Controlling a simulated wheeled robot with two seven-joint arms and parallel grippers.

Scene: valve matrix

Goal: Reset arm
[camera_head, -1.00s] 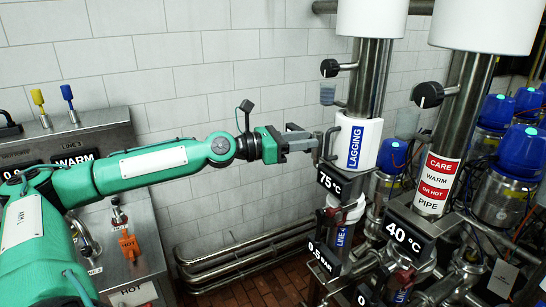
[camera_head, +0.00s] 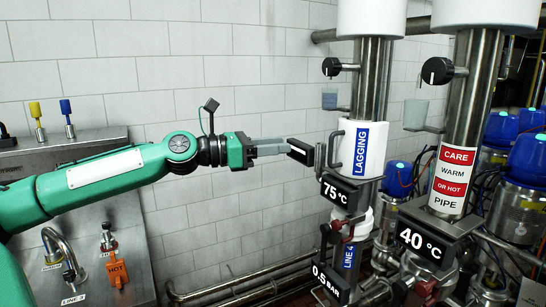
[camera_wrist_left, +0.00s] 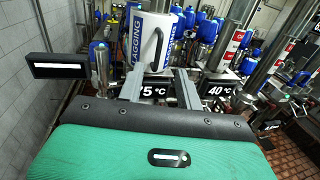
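My left gripper (camera_head: 283,149) reaches in from the left at mid-height, in front of the tiled wall. In the left wrist view its two grey fingers (camera_wrist_left: 161,84) stand apart with nothing between them, so it is open. A grey curved handle (camera_head: 335,150) is on the left side of the pipe cover marked LAGGING (camera_head: 347,165); the fingers are apart from it. The handle also shows ahead of the fingers in the left wrist view (camera_wrist_left: 153,50). A black box (camera_head: 301,152) appears at the fingertips in the head view; I cannot tell its depth. My right gripper is not in view.
A second pipe with a red and white CARE label (camera_head: 451,180) stands at the right, with blue-topped valves (camera_head: 527,155) behind it. A 75 °C display (camera_head: 338,192) hangs below the LAGGING cover. A steel sink panel (camera_head: 85,235) with taps is at left.

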